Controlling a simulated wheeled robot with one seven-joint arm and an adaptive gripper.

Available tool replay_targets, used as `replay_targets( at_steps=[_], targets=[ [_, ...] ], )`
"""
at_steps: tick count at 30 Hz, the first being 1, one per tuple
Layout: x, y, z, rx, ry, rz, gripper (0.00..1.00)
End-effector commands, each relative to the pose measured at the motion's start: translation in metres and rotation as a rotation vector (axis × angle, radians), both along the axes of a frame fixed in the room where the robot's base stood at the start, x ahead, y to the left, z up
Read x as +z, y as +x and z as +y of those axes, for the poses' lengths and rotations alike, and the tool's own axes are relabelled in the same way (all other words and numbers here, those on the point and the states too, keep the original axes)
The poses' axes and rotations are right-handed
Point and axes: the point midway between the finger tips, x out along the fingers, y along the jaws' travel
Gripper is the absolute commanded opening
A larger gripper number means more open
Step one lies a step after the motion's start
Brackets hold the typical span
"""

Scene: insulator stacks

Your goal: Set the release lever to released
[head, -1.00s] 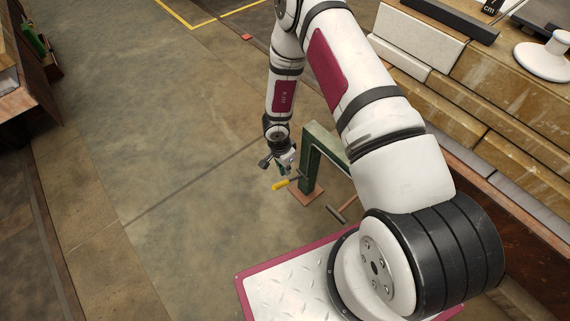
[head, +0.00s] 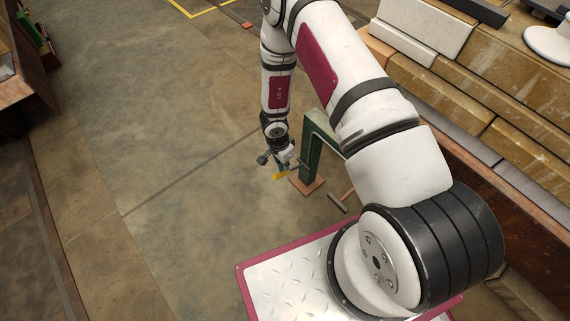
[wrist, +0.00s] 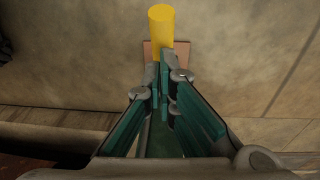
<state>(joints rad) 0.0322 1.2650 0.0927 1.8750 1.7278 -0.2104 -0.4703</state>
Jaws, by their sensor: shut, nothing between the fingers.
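The release lever has a yellow grip (head: 281,176) and a thin dark rod. It is on the green stand (head: 311,157), low on the stand's near-left side. My gripper (head: 286,166) is at the lever, just above the yellow grip, and hides part of it. In the wrist view the yellow grip (wrist: 161,28) shows just beyond the fingertips. The teal fingers (wrist: 163,68) are together with nothing held between them. Whether a finger touches the grip, I cannot tell. The lever's pivot is hidden.
The stand's square base plate (head: 306,187) is on the floor. A hammer-shaped piece (head: 341,202) shows to its right, partly behind my arm. Stacked stone-like blocks (head: 455,105) line the right side. Open floor (head: 160,130) lies to the left.

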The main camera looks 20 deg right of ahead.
Motion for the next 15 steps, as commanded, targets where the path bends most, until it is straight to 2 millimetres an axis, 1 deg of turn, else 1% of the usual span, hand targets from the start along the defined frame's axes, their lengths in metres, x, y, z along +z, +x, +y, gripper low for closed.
replay_targets(
  at_steps=[15],
  targets=[
    [-0.0048,-0.0014,0.0045,0.001,0.000,0.000,0.00]
  ],
)
